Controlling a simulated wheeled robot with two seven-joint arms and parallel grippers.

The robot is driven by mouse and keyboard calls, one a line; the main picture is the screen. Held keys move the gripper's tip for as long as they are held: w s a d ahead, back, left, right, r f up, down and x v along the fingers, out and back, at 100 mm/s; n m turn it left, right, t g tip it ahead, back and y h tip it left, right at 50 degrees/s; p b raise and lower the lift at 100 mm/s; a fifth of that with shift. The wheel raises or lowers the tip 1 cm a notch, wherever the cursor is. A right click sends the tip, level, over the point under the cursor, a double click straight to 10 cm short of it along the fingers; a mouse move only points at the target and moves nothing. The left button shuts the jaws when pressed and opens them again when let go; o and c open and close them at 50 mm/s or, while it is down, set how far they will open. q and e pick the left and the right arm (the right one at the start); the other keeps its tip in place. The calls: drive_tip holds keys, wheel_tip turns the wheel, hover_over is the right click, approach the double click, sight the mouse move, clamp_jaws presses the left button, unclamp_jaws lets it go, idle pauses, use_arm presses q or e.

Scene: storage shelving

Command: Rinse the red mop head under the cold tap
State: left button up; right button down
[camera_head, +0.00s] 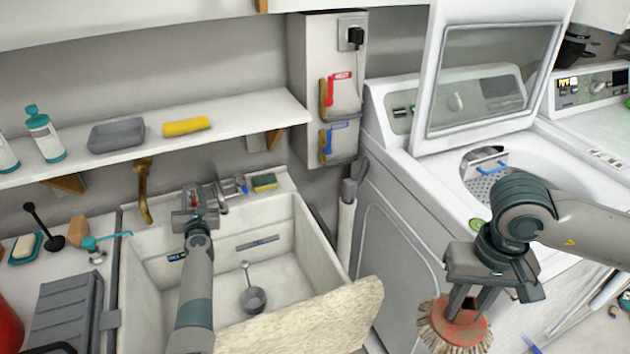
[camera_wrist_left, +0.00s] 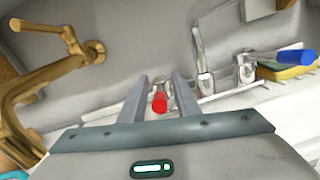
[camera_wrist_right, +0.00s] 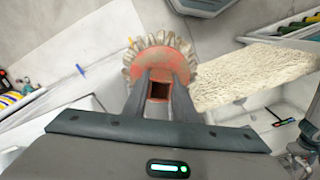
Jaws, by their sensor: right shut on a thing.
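The red mop head (camera_head: 468,331), a red disc with a beige bristle fringe, hangs from my right gripper (camera_head: 462,308), which is shut on it to the right of the sink. It also shows between the fingers in the right wrist view (camera_wrist_right: 160,62). My left gripper (camera_head: 194,197) is at the back of the sink. In the left wrist view its fingers are apart, with the red tap handle (camera_wrist_left: 159,102) showing between them; contact is unclear. The blue cold tap handle (camera_wrist_left: 296,57) is to the right, beyond the chrome spout (camera_wrist_left: 204,85).
The sink (camera_head: 306,235) holds a grey ladle-like item (camera_head: 252,298). A pale textured slab (camera_head: 310,325) spans its front edge. A brass tap (camera_head: 145,190) stands at back left, a sponge (camera_head: 264,182) at back right. The open washer (camera_head: 405,215) stands right of the sink.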

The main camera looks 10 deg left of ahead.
use_arm(q)
clamp_jaws()
drive_tip(key=shift+s+a+h, duration=0.1)
drive_tip(key=shift+h, duration=0.2)
drive_tip(key=shift+s+a+m+t+h, duration=0.15)
drive_tip(key=shift+a+m+t+h, duration=0.2)
drive_tip(key=shift+m+h, duration=0.35)
use_arm(e)
drive_tip(key=shift+f, duration=0.1)
use_arm(q)
drive_tip(key=shift+s+a+m+t+h+b, duration=0.15)
drive_tip(key=shift+m+t+h+b, duration=0.35)
drive_tip(key=shift+m+h, duration=0.5)
use_arm(e)
drive_tip(key=shift+f, duration=0.4)
use_arm(q)
unclamp_jaws()
